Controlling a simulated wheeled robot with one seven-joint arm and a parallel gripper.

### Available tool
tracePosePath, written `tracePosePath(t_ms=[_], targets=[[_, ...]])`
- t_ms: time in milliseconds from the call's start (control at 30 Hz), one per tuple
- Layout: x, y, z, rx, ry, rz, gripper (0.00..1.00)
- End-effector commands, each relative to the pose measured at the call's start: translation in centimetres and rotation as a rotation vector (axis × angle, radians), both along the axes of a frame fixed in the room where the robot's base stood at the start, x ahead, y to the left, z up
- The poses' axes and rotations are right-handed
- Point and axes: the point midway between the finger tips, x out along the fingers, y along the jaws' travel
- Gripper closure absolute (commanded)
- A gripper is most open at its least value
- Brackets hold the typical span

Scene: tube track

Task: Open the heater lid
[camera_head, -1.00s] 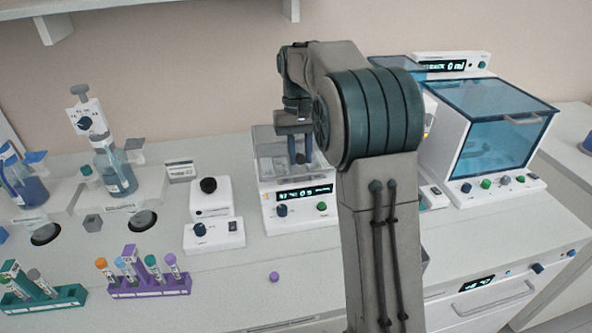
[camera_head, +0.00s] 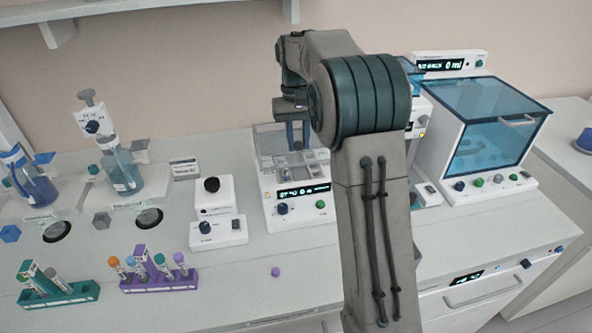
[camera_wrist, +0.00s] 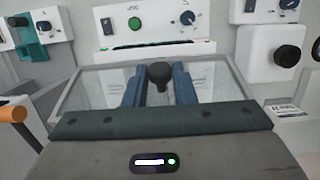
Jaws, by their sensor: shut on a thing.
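The heater (camera_head: 297,214) is a white box with a lit display, a dark blue knob and a green button. Its clear lid (camera_head: 267,143) is at the top, and grey inner blocks show below it in the head view. The lid appears lifted, but its exact angle is hard to tell. My gripper (camera_head: 297,142) is above the heater, partly beside my arm. In the wrist view, my gripper (camera_wrist: 160,88) has its two blue fingers shut on the black lid knob (camera_wrist: 160,73), one on each side. The clear lid (camera_wrist: 95,86) spreads out around them.
A machine with a blue-tinted cover (camera_head: 495,112) stands to the right. A small white device (camera_head: 216,225) stands left of the heater. Purple (camera_head: 160,283) and green (camera_head: 60,295) tube racks are at the front left.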

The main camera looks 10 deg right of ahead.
Motion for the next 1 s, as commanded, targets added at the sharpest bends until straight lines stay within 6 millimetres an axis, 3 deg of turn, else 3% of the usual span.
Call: tracePosePath(t_ms=[433, 1000], targets=[[2.0, 0.0, 2.7, 0.000, -0.003, 0.000, 0.89], [3.0, 0.0, 3.5, 0.000, -0.002, 0.000, 0.89]])
